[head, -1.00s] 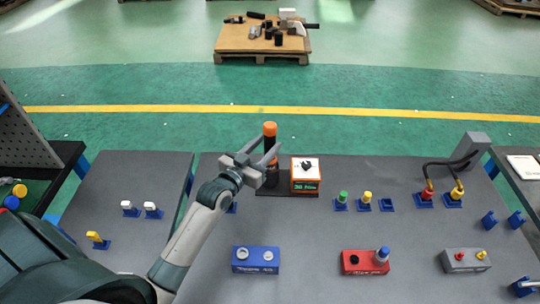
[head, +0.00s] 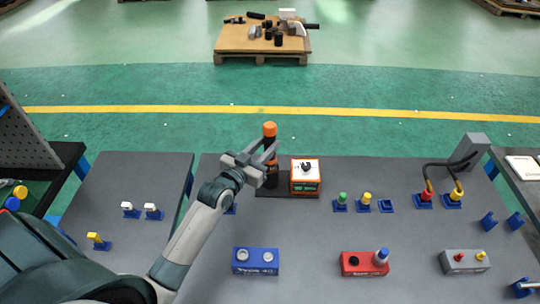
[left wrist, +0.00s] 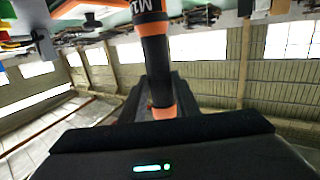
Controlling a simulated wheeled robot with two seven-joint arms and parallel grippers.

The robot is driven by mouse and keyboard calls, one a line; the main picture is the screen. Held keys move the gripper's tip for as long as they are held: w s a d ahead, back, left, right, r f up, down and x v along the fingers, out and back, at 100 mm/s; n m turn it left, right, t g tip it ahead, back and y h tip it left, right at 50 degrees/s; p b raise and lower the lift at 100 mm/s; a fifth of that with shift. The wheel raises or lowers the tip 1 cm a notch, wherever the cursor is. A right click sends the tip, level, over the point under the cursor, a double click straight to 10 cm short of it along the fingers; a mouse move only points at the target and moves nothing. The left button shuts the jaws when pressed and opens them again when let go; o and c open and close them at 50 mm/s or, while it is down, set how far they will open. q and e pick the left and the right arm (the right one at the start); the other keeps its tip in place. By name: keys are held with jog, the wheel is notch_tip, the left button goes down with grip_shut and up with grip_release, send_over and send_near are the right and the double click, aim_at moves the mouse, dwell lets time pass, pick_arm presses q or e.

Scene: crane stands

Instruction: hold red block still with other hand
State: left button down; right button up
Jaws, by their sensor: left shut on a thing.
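The red block (head: 365,263) stands at the front of the bench, right of centre. A blue-and-grey peg (head: 382,255) stands in its right side, and a dark round opening shows on its left. Nothing touches the block. My left gripper (head: 270,156) is well away, up and to the left. It is shut on a black tool with an orange top (head: 270,130), which is upright beside the orange-and-white box. The tool also shows in the left wrist view (left wrist: 156,65). My right gripper is not in view.
The orange-and-white box (head: 305,176) with a green display stands on a dark mat. A blue block (head: 255,261) is left of the red block and a grey block (head: 465,261) right of it. Small blue holders (head: 363,206) stand behind. The bench between blue and red blocks is clear.

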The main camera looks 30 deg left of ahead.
aim_at(266, 129)
pick_arm(q)
jog(key=shift+r+p, duration=3.7)
jog(key=shift+r, duration=1.85)
